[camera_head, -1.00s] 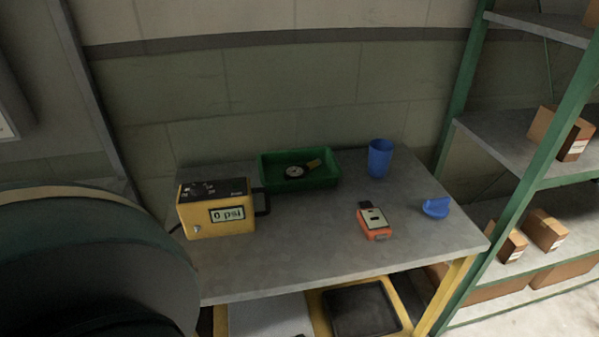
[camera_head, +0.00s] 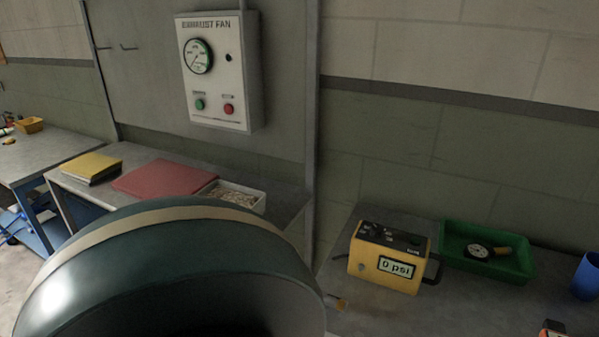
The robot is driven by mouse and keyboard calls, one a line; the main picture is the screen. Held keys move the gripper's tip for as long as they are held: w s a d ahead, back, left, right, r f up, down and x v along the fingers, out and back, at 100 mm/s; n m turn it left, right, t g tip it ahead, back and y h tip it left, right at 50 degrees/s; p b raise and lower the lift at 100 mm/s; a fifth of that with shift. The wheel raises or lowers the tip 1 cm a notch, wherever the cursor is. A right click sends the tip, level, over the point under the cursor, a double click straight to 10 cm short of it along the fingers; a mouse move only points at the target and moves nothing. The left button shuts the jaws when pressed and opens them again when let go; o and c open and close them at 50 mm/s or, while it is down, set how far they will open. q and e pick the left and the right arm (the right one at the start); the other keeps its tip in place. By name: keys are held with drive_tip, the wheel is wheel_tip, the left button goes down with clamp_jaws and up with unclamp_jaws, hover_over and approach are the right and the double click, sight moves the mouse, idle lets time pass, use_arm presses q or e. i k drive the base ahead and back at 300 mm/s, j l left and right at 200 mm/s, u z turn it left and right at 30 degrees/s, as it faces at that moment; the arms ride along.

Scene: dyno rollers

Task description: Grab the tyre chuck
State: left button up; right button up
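A small brass-coloured piece (camera_head: 337,302) shows at the left end of the grey table, just beyond the large dark round body; it may be the tyre chuck, but it is too small to tell. A yellow inflator box (camera_head: 388,258) reading 0 psi stands behind it to the right, with a dark handle or hose at its right side. A round dial gauge (camera_head: 479,251) with a yellow-brown end lies in the green tray (camera_head: 510,275). Neither of my grippers is in view.
A large dark teal round body (camera_head: 165,270) with a beige stripe fills the lower left foreground and hides part of the tables. A blue cup (camera_head: 586,277) stands at the right edge. An exhaust fan panel (camera_head: 217,72) hangs on the wall.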

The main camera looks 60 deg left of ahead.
sight(331, 301)
drive_tip(key=u, duration=1.75)
